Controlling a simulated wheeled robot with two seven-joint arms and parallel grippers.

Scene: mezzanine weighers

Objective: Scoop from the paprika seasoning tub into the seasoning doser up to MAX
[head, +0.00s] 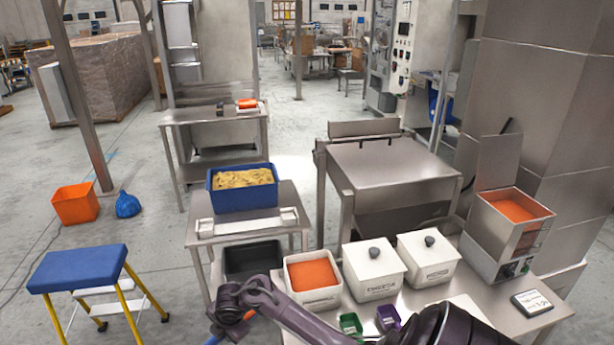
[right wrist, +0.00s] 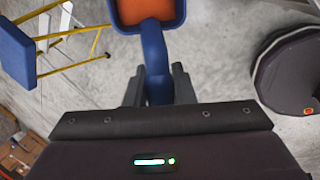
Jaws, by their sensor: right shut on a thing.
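The paprika tub (head: 290,287) is an open white tub of orange-red powder on the steel bench in the head view. The seasoning doser (head: 487,237) is a steel box at the bench's right, with its lid up and orange-red powder inside; no MAX mark is readable. My right gripper (right wrist: 157,78) is shut on the handle of a blue scoop (right wrist: 155,50), which holds orange powder. In the right wrist view, floor shows beneath the scoop. In the head view my arm partly hides this area, left of the tub. My left gripper is not in view.
Two lidded white tubs (head: 373,273) (head: 428,262) stand between the paprika tub and doser. Green (head: 350,323) and purple (head: 388,318) scoops lie in front. A blue step stool (head: 78,268) stands on the floor at left.

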